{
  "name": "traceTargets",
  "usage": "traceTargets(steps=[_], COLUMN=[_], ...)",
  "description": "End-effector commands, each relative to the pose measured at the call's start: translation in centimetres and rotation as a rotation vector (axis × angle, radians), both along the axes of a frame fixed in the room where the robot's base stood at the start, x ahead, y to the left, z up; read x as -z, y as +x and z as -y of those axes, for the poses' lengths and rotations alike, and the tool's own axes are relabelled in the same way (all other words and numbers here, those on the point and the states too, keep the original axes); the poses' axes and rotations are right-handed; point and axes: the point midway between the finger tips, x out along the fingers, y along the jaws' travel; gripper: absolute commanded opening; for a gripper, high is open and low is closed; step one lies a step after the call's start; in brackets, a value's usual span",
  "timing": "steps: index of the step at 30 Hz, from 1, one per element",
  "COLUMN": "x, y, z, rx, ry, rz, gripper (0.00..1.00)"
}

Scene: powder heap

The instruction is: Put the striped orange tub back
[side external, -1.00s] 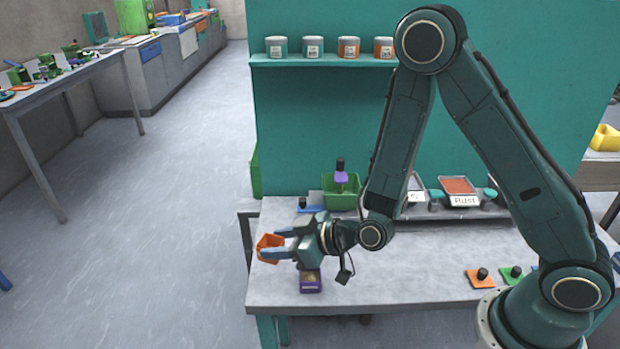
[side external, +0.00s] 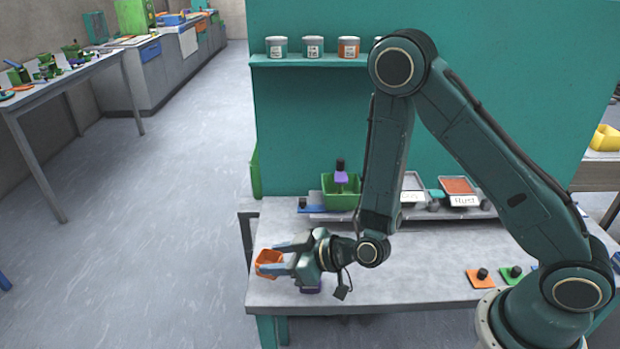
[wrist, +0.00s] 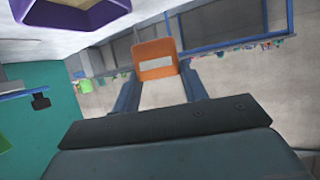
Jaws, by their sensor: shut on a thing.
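The orange tub (side external: 268,258) is held between the fingers of my gripper (side external: 278,257), near the left front part of the bench in the side view. My gripper is shut on it. In the wrist view the orange tub (wrist: 156,47) shows between the fingertips with a pale patch on its face; I cannot make out stripes. A purple tub (side external: 308,290) is on the bench just below my gripper and mostly hidden by it. A purple rim (wrist: 70,28) shows at the top left of the wrist view. I cannot tell if the orange tub touches the bench.
A green bin (side external: 341,197) with a purple-and-black piece stands at the back of the bench (side external: 410,270). Labelled trays, one with rust powder (side external: 457,186), stand to its right. Orange (side external: 479,281) and green (side external: 511,276) knobbed pieces lie at right. Jars (side external: 348,47) line a shelf above.

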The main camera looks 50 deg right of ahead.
Motion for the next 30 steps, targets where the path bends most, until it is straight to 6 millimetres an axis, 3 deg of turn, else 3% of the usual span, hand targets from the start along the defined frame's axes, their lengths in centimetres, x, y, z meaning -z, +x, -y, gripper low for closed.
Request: traceTargets(steps=[15,30], x=[3.5,4.0], y=[0.0,0.0], z=[0.0,0.0], rx=[0.0,0.001], ry=[0.001,0.0], rz=[-0.003,0.0], gripper=[0.2,0.2])
